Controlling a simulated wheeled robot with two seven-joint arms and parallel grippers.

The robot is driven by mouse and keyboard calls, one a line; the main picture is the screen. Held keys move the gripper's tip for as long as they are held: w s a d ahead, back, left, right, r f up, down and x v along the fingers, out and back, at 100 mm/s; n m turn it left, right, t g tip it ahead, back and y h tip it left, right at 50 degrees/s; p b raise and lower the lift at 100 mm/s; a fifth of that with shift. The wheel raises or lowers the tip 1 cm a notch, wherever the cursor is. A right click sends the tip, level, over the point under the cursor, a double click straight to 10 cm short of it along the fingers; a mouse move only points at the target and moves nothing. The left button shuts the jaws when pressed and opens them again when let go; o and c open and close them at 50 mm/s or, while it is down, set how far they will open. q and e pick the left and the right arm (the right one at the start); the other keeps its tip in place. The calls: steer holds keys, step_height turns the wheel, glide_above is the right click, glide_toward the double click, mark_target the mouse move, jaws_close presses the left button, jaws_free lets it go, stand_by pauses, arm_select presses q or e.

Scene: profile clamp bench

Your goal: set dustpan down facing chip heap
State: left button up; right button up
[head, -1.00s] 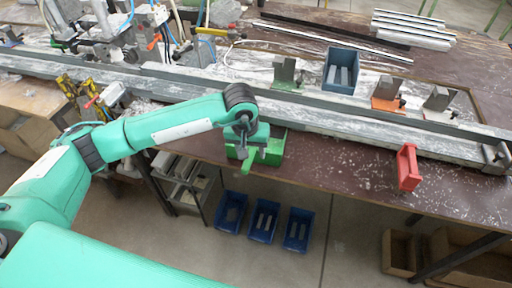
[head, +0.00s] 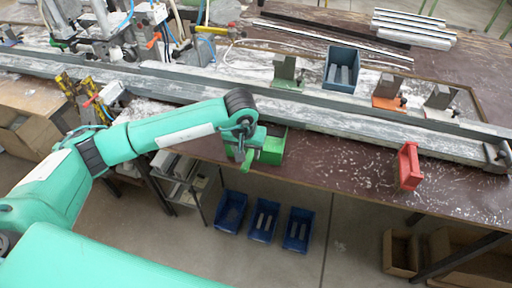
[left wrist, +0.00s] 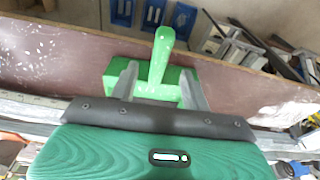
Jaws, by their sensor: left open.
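The green dustpan (head: 271,148) rests on the front edge of the brown bench, below the long grey rail. Its handle (left wrist: 161,52) shows in the left wrist view, pointing out past the bench edge. My left gripper (head: 241,156) is at the dustpan's left side in the head view. In the left wrist view its two fingers (left wrist: 160,72) are open, one on each side of the handle, with gaps visible. White chips (head: 365,178) lie scattered on the bench to the right of the dustpan; a distinct heap is hard to make out. My right gripper is out of view.
A red block-like tool (head: 409,166) stands on the bench at the right among the chips. A blue bin (head: 341,70) and clamp blocks (head: 389,88) sit behind the rail (head: 330,122). Blue bins (head: 264,221) stand on the floor below. The bench between dustpan and red tool is free of large objects.

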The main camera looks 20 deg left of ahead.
arm_select(q)
steer(key=shift+w+f+b, duration=0.25)
steer(key=shift+f+b, duration=1)
steer(key=shift+f, duration=0.15)
steer(key=shift+w+f+b, duration=0.2)
steer(key=shift+f+b, duration=1)
steer(key=shift+f, duration=0.15)
jaws_close()
step_height(320, 180, up, 12)
steer(key=p, duration=0.4)
steer(key=shift+a+r, duration=0.1)
